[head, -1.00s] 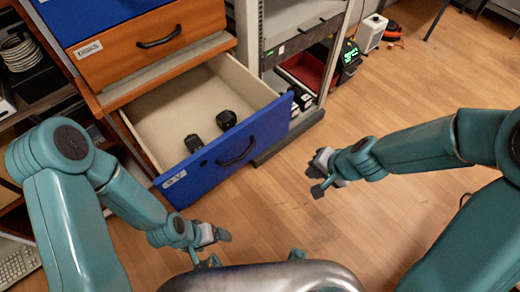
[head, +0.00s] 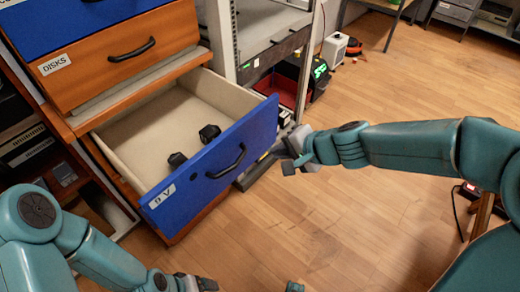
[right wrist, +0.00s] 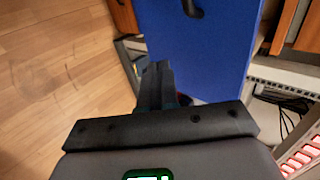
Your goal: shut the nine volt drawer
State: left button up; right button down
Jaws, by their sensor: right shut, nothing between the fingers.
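The nine volt drawer (head: 205,180) stands pulled open in the head view, with a blue front labelled "9 V" and a black handle (head: 227,163). Two small dark blocks (head: 209,133) lie inside on its pale floor. My right gripper (head: 290,165) is just right of the drawer front's right end. In the right wrist view its fingers (right wrist: 155,82) are shut and empty, in front of the blue front (right wrist: 200,55); I cannot tell whether they touch it. My left gripper (head: 197,284) is low at the bottom edge, its fingers too small and cut off to judge.
Above is an orange drawer labelled "DISKS" (head: 110,62). A metal rack (head: 226,40) stands right beside the open drawer. A red bin (head: 275,86) and a white box (head: 334,47) are farther back. The wooden floor (head: 340,225) in front is clear.

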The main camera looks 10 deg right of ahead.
aim_at(253, 145)
jog(key=w+a, duration=0.1)
jog(key=w+a+f, duration=0.1)
jog(key=w, duration=0.1)
jog(key=w+a+f, duration=0.1)
jog(key=shift+w, duration=0.15)
pick_arm(q)
jog(key=shift+d+p, duration=0.15)
jog(key=shift+p, duration=0.2)
pick_arm(e)
jog(key=shift+w+a, duration=0.35)
jog(key=shift+w, duration=0.05)
pick_arm(q)
jog(key=shift+w, duration=0.1)
pick_arm(e)
jog(key=shift+w, duration=0.1)
